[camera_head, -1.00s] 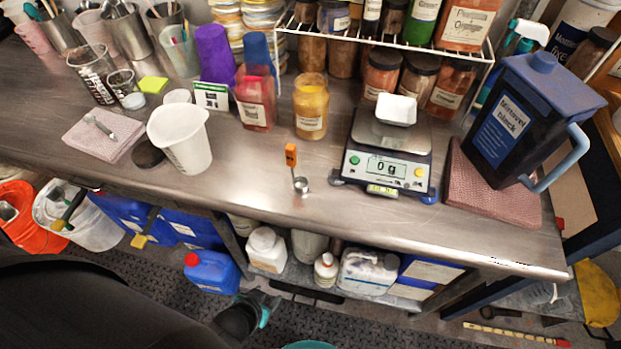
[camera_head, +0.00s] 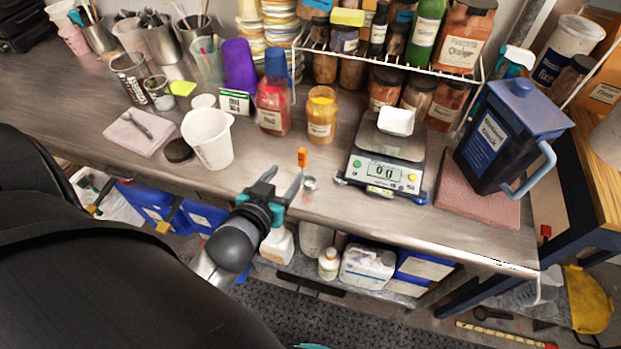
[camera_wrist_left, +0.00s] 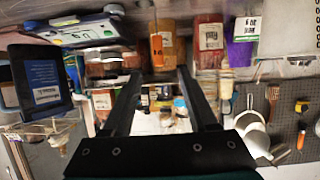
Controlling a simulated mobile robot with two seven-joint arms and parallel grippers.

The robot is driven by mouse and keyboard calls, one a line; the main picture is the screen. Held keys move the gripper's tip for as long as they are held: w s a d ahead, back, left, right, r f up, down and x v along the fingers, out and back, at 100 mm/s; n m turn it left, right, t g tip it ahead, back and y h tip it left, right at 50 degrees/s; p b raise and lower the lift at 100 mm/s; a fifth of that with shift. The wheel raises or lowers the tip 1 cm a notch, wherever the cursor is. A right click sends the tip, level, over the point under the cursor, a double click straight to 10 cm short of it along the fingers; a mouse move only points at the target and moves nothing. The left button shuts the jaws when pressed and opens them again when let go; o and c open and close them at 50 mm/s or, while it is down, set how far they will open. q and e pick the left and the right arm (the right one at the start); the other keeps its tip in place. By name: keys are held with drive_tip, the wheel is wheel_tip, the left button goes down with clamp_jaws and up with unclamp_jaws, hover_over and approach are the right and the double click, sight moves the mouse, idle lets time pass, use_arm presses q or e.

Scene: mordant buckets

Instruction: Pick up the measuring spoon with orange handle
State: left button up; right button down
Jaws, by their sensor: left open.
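The measuring spoon's orange handle (camera_head: 302,157) stands out on the steel bench near its front edge, with its small metal bowl (camera_head: 310,183) closer to the edge. My left gripper (camera_head: 283,178) is open and empty, just left of the spoon and over the bench's front edge. In the left wrist view the orange handle (camera_wrist_left: 157,46) shows beyond the gap between the open fingers (camera_wrist_left: 158,74); nothing is between the fingertips. The spoon's bowl is not clear in that view. My right gripper is not in view.
A digital scale (camera_head: 381,187) with a white weigh boat (camera_head: 396,121) stands right of the spoon. A yellow jar (camera_head: 321,122) and a red jar (camera_head: 271,110) stand behind it. A white cup (camera_head: 208,143) stands left. The bench around the spoon is mostly clear.

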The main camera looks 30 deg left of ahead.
sight(300, 157)
use_arm(q)
drive_tip(key=x, duration=0.8)
drive_tip(key=shift+w, duration=0.1)
drive_tip(key=shift+b+x, duration=0.4)
drive_tip(key=shift+x, duration=2.3)
drive_tip(key=shift+d, duration=0.1)
clamp_jaws()
